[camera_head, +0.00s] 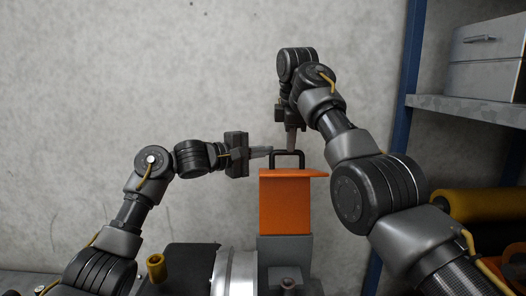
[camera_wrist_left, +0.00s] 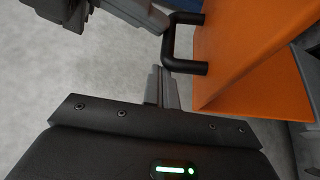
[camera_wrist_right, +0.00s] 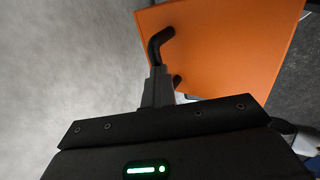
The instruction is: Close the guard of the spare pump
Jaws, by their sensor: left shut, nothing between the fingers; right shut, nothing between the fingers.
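The orange guard (camera_head: 285,205) stands raised above a grey block in the head view, with a black U-shaped handle (camera_head: 287,154) at its top. My left gripper (camera_head: 271,151) is shut and empty, its tips at the left side of the handle. My right gripper (camera_head: 291,150) is shut, pointing down at the handle from above. In the left wrist view the handle (camera_wrist_left: 169,45) is just ahead of the left fingers (camera_wrist_left: 160,72). In the right wrist view the right fingers (camera_wrist_right: 158,72) overlap the handle (camera_wrist_right: 158,45); contact cannot be told.
The grey pump block (camera_head: 286,250) and a silver cylinder (camera_head: 236,272) sit below the guard. A brass-coloured knob (camera_head: 156,266) is at lower left. A bare wall is behind.

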